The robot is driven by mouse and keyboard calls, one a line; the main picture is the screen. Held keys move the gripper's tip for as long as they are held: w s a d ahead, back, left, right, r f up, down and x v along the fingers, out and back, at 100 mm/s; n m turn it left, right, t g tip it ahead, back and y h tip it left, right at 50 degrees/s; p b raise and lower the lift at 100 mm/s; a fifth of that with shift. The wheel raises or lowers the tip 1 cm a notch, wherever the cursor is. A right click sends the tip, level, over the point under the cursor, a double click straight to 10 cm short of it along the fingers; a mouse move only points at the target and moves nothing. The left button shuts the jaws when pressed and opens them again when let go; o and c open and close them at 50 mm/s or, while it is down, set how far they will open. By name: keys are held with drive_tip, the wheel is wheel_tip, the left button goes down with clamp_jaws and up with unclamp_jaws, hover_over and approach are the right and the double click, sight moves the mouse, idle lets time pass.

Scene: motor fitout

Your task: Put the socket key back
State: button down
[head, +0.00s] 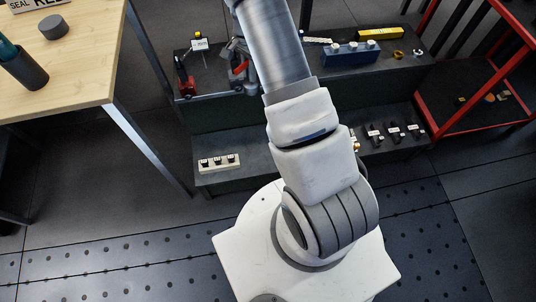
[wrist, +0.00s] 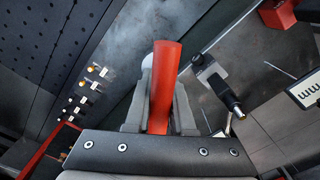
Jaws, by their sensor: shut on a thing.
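My gripper (wrist: 163,98) is shut on a long red handle (wrist: 165,62), which I take to be the socket key. The handle stands up between the two grey fingers in the wrist view. The key's other end is hidden. In the head view my gripper (head: 238,68) is at the upper shelf (head: 215,110), left of my arm, with a bit of red showing beside it.
A red stand (head: 184,80) and a small label card (head: 200,44) are at the shelf's left. A blue block (head: 350,54) with pale knobs and a yellow box (head: 380,33) are at its right. Several small parts sit on the lower shelf. A wooden table (head: 95,75) stands left, a red-framed cart (head: 485,122) right.

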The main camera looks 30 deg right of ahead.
drive_tip(key=s+d+f+m, duration=0.3)
drive_tip(key=d+f+m, duration=0.45)
drive_tip(key=f, duration=0.45)
drive_tip(key=s+d+f+m, duration=0.4)
drive_tip(key=d+f+m, duration=0.3)
drive_tip(key=f, duration=0.5)
drive_tip(key=shift+m, duration=0.95)
drive_tip(key=shift+s+a+f+b, duration=0.15)
drive_tip(key=shift+a+f+b, duration=0.7)
drive_tip(key=shift+a+f, duration=1.1)
drive_tip(key=shift+s+a+f+b, duration=0.15)
drive_tip(key=shift+a+f+b, duration=0.65)
drive_tip(key=shift+a+f, duration=1.15)
drive_tip(key=shift+s+a+f+b, duration=0.15)
drive_tip(key=shift+a+f+b, duration=0.7)
drive_tip(key=shift+a+f, duration=1.1)
drive_tip(key=shift+a+r, duration=0.25)
drive_tip(key=shift+f, duration=0.15)
drive_tip(key=c, duration=0.8)
unclamp_jaws()
drive_tip(key=shift+o, duration=0.2)
